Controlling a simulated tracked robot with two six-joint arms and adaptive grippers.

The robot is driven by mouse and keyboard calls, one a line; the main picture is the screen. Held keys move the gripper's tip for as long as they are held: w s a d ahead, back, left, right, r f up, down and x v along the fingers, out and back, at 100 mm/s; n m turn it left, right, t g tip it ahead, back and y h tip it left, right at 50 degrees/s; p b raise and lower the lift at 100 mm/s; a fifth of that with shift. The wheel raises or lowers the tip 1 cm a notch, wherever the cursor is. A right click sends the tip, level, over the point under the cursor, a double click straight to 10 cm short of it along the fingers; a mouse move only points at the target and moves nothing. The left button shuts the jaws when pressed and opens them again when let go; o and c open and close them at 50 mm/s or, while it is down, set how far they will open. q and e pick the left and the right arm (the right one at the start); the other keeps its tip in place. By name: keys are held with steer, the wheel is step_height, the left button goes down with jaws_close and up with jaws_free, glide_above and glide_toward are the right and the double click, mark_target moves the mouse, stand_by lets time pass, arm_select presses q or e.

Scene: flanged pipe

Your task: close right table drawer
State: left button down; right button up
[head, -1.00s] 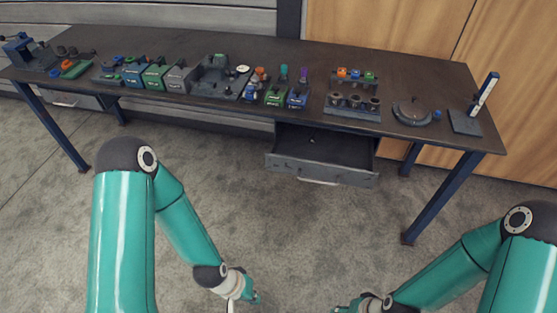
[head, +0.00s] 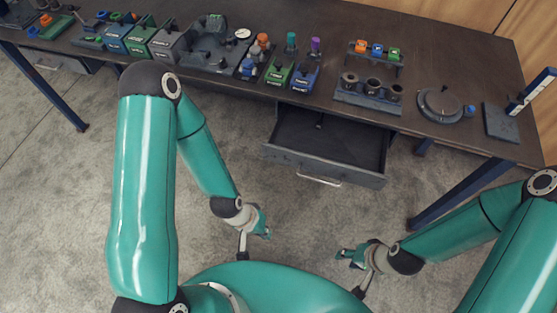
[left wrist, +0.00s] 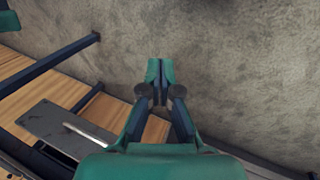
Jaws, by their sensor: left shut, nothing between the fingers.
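The right table drawer (head: 345,173) is pulled out under the table's right half, and its empty-looking inside shows. Its grey front carries a pale bar handle (head: 319,180). In the left wrist view, a grey panel with a pale handle (left wrist: 88,133) shows at lower left, seemingly this drawer front. My left gripper (head: 265,230) is shut and empty, in front of and below the drawer, apart from it. Its closed fingertips show in the left wrist view (left wrist: 160,72) over bare floor. My right gripper (head: 343,255) is also apart from the drawer; its finger opening is unclear.
The dark table (head: 440,60) bears several small fixtures, coloured blocks and a round grey device (head: 440,104). A blue table leg (head: 460,194) stands right of the drawer. Another drawer (head: 62,62) at far left looks shut. The floor between me and the drawer is clear.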

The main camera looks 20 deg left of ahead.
arm_select(q)
steer(key=m+t+h+b, duration=0.9)
steer(key=m+t+b, duration=0.3)
steer(key=m+b, duration=1.75)
glide_toward(289, 160)
steer(key=shift+n, duration=0.25)
steer(key=x, duration=0.5)
steer(key=shift+s+d, duration=0.2)
steer(key=shift+d, duration=0.25)
steer(key=shift+w, duration=0.6)
